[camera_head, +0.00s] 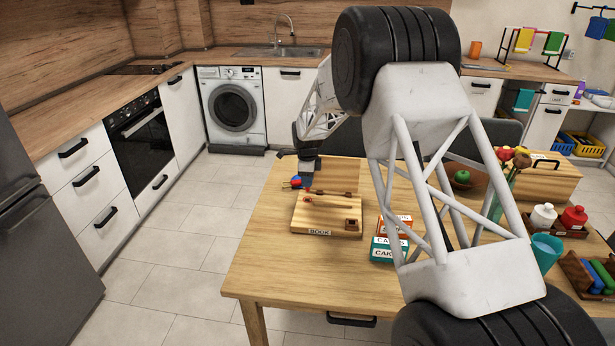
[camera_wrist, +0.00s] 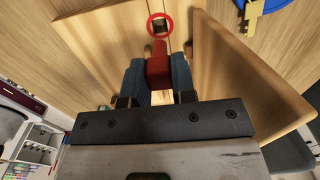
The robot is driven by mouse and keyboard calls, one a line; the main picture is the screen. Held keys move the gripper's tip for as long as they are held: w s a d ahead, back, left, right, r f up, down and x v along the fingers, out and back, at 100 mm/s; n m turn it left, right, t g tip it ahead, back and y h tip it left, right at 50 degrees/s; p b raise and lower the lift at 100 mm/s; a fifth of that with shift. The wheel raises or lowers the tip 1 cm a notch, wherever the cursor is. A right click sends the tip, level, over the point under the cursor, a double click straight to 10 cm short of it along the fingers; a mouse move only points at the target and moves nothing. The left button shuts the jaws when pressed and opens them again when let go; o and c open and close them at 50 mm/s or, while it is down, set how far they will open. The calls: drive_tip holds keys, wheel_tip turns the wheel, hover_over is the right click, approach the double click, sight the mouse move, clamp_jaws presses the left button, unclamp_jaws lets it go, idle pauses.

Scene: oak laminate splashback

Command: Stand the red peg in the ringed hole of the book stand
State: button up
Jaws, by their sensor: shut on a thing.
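The book stand (camera_head: 328,236) is a light wooden block labelled BOOK on the near left part of the table. In the wrist view, its wood (camera_wrist: 205,45) shows beyond the fingers, and a red ring (camera_wrist: 148,30) circles a dark square hole (camera_wrist: 160,24). My gripper (camera_wrist: 158,78) is shut on the red peg (camera_wrist: 158,63), which sits between the two dark blue fingers. The peg's far end appears just below the ring in the picture; its height above the stand cannot be told. In the head view my gripper (camera_head: 307,180) is over the stand's far left part, and the peg is hard to make out.
An upright wooden panel (camera_wrist: 235,70) rises close to the right finger in the wrist view. Labelled boxes (camera_head: 388,250) stand right of the book stand. A blue cup (camera_head: 545,252) and red and white bottles (camera_head: 573,218) are farther right. The table's front left is clear.

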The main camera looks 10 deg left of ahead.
sight(308, 190)
drive_tip(key=shift+f, duration=1.65)
drive_tip(key=shift+f, duration=1.35)
idle(2.3)
drive_tip(key=o, duration=1)
drive_tip(key=shift+c, duration=0.2)
drive_tip(key=shift+r, duration=0.25)
drive_tip(key=shift+r, duration=3.3)
